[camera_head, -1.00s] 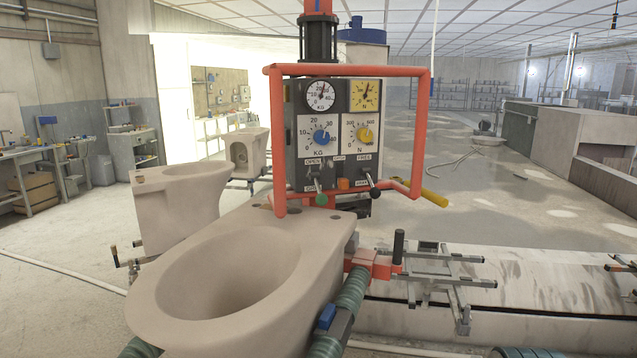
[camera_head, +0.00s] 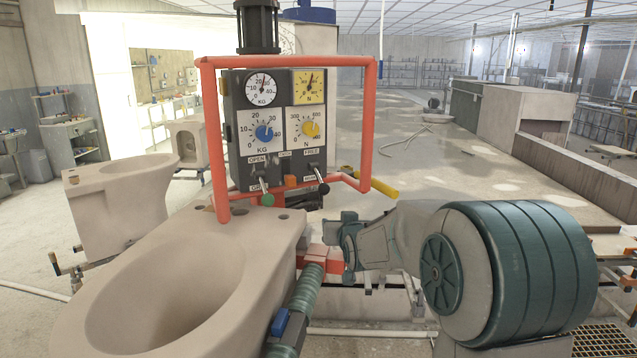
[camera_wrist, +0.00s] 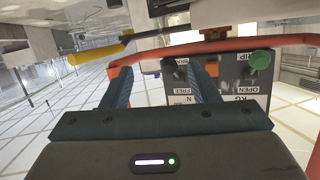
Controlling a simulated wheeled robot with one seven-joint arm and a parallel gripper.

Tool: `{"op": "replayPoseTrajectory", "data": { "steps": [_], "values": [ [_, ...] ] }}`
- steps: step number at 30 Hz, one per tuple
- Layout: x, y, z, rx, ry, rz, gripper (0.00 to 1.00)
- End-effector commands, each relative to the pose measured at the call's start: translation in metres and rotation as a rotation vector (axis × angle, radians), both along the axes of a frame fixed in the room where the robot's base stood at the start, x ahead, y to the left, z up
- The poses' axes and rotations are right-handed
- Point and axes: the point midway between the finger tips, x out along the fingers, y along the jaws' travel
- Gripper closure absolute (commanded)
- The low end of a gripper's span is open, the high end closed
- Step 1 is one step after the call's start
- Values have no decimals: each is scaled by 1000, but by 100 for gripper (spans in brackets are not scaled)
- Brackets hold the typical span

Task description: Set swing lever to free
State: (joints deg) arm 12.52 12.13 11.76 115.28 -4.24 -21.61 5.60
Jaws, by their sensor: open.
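The swing lever (camera_head: 323,188) has a black knob and sits low on the right of the dark control panel (camera_head: 283,150). Its knob points down, away from the FREE label (camera_head: 314,153) and over the lower label. My gripper (camera_head: 348,222) is below and to the right of the lever, in front of the panel. In the wrist view, the picture is upside down. My gripper (camera_wrist: 161,70) is open, with two dark fingers spread and nothing held. The lever's black knob (camera_wrist: 180,73) shows between the fingers, beyond their tips; contact cannot be told.
A red tube frame (camera_head: 369,120) surrounds the panel, and its lower bar crosses near my fingers. A green-knobbed lever (camera_head: 267,199) stands left of the swing lever. A yellow handle (camera_head: 380,187) sticks out right. A large ceramic bowl (camera_head: 130,270) fills the lower left.

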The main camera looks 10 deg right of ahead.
Motion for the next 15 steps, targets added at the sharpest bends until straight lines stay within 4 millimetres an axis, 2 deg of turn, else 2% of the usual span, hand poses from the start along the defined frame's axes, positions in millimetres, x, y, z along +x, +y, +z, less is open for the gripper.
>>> {"op": "replayPoseTrajectory", "data": {
  "steps": [1, 3, 6, 15],
  "values": [
    [18, 2, 4, 9, -56, 14, 45],
    [35, 3, 10, 22, -132, 27, 45],
    [50, 4, 16, 35, -210, 42, 45],
    [74, 5, 23, 47, -271, 53, 45]
  ]
}}
